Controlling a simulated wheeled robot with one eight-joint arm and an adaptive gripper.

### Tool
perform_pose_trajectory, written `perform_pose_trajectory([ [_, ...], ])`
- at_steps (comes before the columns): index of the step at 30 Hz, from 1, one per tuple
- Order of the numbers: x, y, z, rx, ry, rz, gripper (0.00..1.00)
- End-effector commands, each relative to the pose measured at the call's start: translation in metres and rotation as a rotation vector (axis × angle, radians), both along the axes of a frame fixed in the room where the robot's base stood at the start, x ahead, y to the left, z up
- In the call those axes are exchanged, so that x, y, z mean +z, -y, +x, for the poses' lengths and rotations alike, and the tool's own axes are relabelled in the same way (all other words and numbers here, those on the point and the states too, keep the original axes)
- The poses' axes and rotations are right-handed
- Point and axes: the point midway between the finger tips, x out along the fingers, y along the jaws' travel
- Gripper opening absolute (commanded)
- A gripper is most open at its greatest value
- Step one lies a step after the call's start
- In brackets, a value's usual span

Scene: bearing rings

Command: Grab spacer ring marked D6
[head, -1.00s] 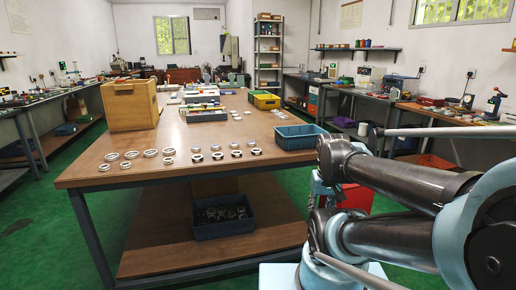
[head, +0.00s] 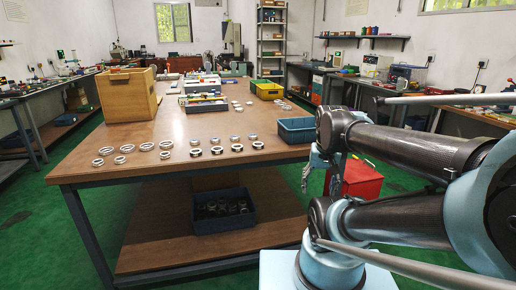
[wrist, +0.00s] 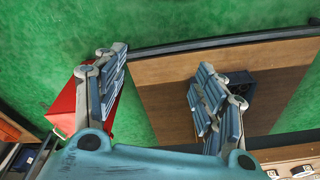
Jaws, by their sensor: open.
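Several metal rings stand in two rows near the front edge of the wooden table (head: 110,172) in the head view, such as a pale ring (head: 146,147) at the left and a darker ring (head: 237,148) at the right. Their markings are too small to read, so I cannot tell which one is D6. My gripper (head: 311,172) hangs beyond the table's right edge, apart from all the rings. In the wrist view my gripper (wrist: 160,90) has its two fingers spread wide with nothing between them.
A blue tray (head: 298,137) sits at the table's right edge, close to my gripper. A red box (head: 355,183) is beside the table. A wooden box (head: 125,98) is at the back left. A dark blue bin (head: 225,224) stands on the lower shelf (head: 150,258).

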Motion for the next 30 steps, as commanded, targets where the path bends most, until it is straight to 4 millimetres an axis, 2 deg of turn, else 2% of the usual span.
perform_pose_trajectory([
  [1, 0.015, -0.004, 0.012, -0.05, -0.007, 0.012, 0.64],
  [6, 0.061, -0.021, 0.051, -0.269, -0.035, 0.054, 0.64],
  [15, 0.127, -0.062, 0.126, -0.659, -0.084, 0.106, 0.64],
  [24, 0.174, -0.119, 0.202, -1.055, -0.123, 0.132, 0.64],
  [30, 0.195, -0.164, 0.249, -1.311, -0.138, 0.137, 0.64],
])
